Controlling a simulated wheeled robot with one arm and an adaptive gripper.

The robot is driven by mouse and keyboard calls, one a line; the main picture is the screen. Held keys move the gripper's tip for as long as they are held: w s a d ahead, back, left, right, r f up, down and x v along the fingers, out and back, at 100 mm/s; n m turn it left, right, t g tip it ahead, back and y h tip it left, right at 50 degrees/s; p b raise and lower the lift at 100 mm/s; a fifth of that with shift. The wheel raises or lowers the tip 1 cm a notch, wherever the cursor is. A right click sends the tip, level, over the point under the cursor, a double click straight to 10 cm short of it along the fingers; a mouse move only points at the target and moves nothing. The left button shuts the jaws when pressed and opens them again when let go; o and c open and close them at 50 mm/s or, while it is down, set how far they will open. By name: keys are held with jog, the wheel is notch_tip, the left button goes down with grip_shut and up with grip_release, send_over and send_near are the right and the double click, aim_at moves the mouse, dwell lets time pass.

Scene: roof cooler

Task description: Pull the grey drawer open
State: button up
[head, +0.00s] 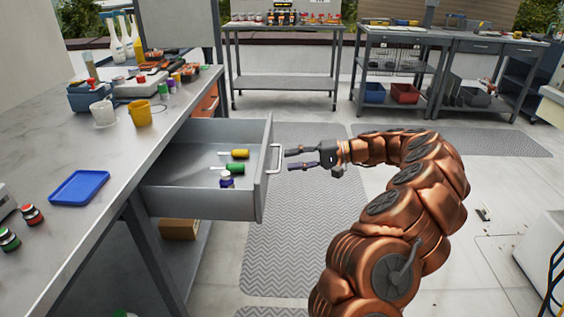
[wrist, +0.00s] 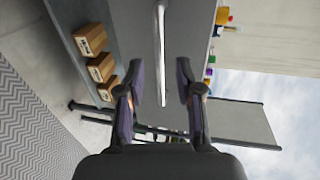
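The grey drawer (head: 200,203) stands pulled out from under the workbench in the head view. Inside it lie a yellow-handled tool, a green-handled tool and a small white-and-purple bottle. Its handle (head: 274,158) is a pale bar on the front panel. My gripper (head: 290,159) is open and empty, just right of the handle and apart from it. In the wrist view the handle (wrist: 161,60) runs lengthwise between my two spread fingertips, with the grey drawer front behind it.
The workbench top (head: 50,145) holds a blue tray (head: 79,187), a yellow cup (head: 140,113) and several bottles. Cardboard boxes (wrist: 100,68) sit on a shelf below. The floor right of the drawer, with a grey mat (head: 300,215), is clear.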

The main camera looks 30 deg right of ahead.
jog(key=v, duration=0.7)
jog(key=shift+d, duration=0.25)
jog(key=shift+s, duration=0.15)
jog(key=shift+a+r, duration=0.1)
jog(key=shift+r, duration=0.05)
jog(key=a+r+n+g+p, duration=0.35)
jog(key=a+r+p, duration=0.25)
jog(key=a+r, duration=0.65)
jog(key=s+a+r+n+g+h+p, duration=0.1)
jog(key=s+a+r+g+p, duration=0.15)
jog(key=s+a, duration=0.4)
jog(key=s+a+r+n+g+h+p, duration=0.1)
jog(key=s+a+r+g+p, duration=0.2)
jog(key=a, duration=0.6)
jog(key=s+a+r+n+g+h+p, duration=0.1)
jog(key=s+a+h+p, duration=0.25)
jog(key=s, duration=0.35)
jog(key=s+a+r+n+h+p, duration=0.1)
jog(key=s+a+h+p, duration=0.15)
jog(key=s+p, duration=0.35)
jog(key=s+d+h+p, duration=0.2)
jog(key=s+d, duration=0.2)
jog(key=s, duration=0.2)
jog(key=s+d+m+h+p, duration=0.1)
jog(key=s+d+h+p, duration=0.2)
jog(key=s, duration=0.4)
jog(key=shift+s+d+h+p, duration=0.2)
jog(key=shift+d+h+p, duration=0.1)
jog(key=shift+d, duration=0.5)
